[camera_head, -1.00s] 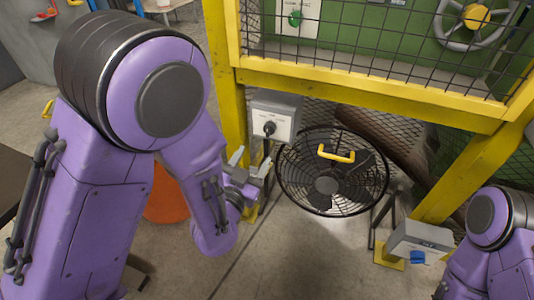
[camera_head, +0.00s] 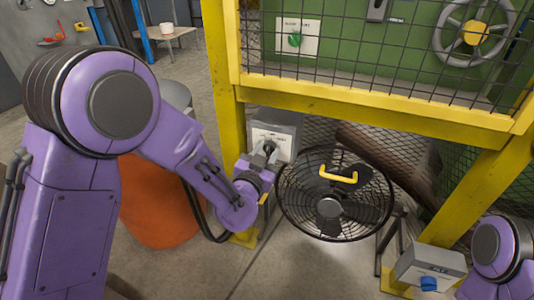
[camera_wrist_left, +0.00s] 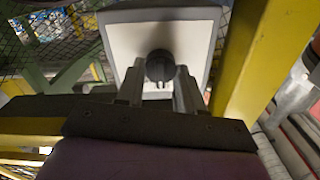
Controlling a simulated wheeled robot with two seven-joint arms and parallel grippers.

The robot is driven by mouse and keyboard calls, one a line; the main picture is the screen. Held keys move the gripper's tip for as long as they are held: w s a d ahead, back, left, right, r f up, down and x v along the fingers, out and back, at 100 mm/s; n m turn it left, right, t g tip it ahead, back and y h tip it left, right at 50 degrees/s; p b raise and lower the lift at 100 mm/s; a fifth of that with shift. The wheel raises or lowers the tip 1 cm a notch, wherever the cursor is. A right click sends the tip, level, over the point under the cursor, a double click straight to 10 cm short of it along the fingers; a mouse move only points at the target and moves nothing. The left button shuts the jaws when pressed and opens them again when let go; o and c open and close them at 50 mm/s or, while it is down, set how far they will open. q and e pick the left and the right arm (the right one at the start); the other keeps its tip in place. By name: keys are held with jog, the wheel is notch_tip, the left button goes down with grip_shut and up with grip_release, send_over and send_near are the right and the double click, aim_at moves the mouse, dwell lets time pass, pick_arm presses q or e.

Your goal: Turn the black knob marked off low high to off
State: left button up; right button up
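The black knob (camera_wrist_left: 160,66) sits on the pale face plate of a grey box (camera_head: 288,128) fixed by the yellow post. In the head view my left gripper (camera_head: 262,155) is right at this plate and largely covers the knob. In the left wrist view my left gripper (camera_wrist_left: 159,82) is open, with one finger on each side of the knob. I cannot tell whether the fingers touch it. The knob's marks and pointer are not readable. My right arm shows at the lower right, but its gripper is out of view.
An orange bin (camera_head: 155,205) is behind my left arm. A yellow frame with mesh (camera_head: 380,108) stands above. A grey box with a blue knob (camera_head: 429,284) is at the lower right.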

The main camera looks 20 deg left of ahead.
pick_arm(q)
jog(key=shift+c, duration=1.2)
jog(key=shift+n+p, duration=0.65)
jog(key=shift+n, duration=0.55)
jog(key=n+p, duration=0.1)
jog(key=n, duration=0.2)
jog(key=shift+n+p, duration=0.65)
jog(key=shift+n, duration=1.05)
jog(key=shift+f, duration=0.1)
jog(key=o, duration=1)
jog(key=shift+o, duration=0.2)
